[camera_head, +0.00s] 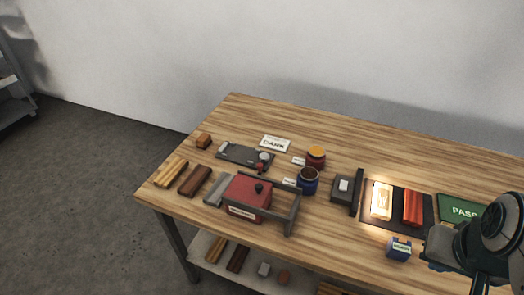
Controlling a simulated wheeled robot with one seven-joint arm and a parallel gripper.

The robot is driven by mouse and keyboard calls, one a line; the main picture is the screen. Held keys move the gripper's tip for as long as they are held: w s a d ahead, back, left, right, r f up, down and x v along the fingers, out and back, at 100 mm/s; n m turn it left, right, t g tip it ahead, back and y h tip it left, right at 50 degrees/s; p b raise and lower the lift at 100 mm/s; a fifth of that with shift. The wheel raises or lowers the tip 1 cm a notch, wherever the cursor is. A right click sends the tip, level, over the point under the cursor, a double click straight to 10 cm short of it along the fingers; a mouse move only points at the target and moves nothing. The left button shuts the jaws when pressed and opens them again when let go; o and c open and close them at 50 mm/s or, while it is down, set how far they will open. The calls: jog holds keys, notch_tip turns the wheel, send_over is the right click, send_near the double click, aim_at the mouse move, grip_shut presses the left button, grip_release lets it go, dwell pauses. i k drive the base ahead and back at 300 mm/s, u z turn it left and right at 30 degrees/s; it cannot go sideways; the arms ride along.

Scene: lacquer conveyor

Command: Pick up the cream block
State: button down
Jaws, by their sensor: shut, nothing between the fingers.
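A pale, brightly lit block (381,201) lies on a dark mat on the right part of the table, left of a red block (412,208). It may be the cream block, but the glare makes its true colour hard to tell. A small pale grey-white block (264,269) lies on the lower shelf under the table. Part of my arm shows at the lower right, over the table's right side. My gripper's fingertips cannot be made out in this view.
On the wooden table (320,130) stand a red box (246,196) in a grey frame, a blue jar (308,181), a red jar (316,158), a dark device (345,188), and a blue labelled block (399,248). A green PASS mat (460,208) lies at the right. The table's back strip is clear.

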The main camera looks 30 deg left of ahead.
aim_at(382, 204)
jog(key=z, duration=0.2)
jog(key=i, duration=0.45)
jog(key=u, duration=0.5)
